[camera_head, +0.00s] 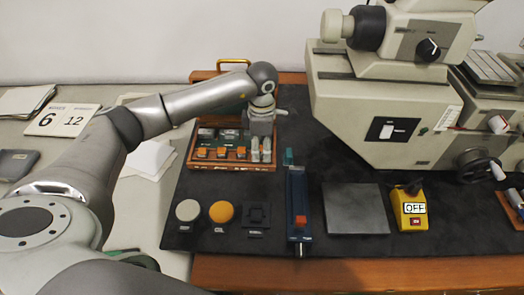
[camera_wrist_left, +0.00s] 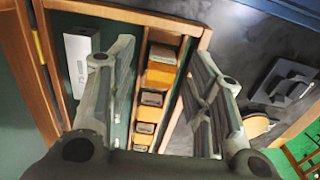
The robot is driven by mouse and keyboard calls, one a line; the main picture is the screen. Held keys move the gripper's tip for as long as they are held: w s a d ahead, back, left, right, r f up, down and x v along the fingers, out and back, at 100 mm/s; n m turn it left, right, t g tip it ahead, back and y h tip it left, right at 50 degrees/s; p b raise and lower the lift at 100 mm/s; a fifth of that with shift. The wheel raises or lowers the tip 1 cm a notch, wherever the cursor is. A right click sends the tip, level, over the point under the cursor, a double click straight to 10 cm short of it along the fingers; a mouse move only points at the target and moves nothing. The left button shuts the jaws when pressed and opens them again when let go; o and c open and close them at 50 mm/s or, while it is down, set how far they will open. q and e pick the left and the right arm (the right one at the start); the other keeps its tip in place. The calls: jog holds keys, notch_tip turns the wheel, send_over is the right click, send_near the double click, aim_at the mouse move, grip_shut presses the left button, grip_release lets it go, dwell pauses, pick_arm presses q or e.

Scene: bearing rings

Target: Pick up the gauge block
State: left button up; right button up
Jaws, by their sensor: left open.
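A wooden case (camera_head: 240,168) of gauge blocks stands on the dark mat, left of the large machine. In the head view, a row of orange pieces (camera_head: 222,153) lies along its front and grey blocks (camera_head: 206,133) lie behind. My left gripper (camera_head: 261,150) points down at the case's right end. In the left wrist view, my left gripper (camera_wrist_left: 163,68) is open, with its fingers either side of a row of small grey gauge blocks (camera_wrist_left: 152,99) in orange holders. A pale block with markings (camera_wrist_left: 77,65) lies in the green compartment at left. My right gripper is not in view.
A blue tool (camera_head: 297,205), a grey plate (camera_head: 355,208) and a yellow switch box reading OFF (camera_head: 411,209) lie on the mat. A grey disc (camera_head: 187,210), an orange disc (camera_head: 222,211) and a black stand (camera_head: 256,216) are in front. The large machine (camera_head: 385,110) blocks the right.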

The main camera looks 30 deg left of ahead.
pick_arm(q)
grip_shut()
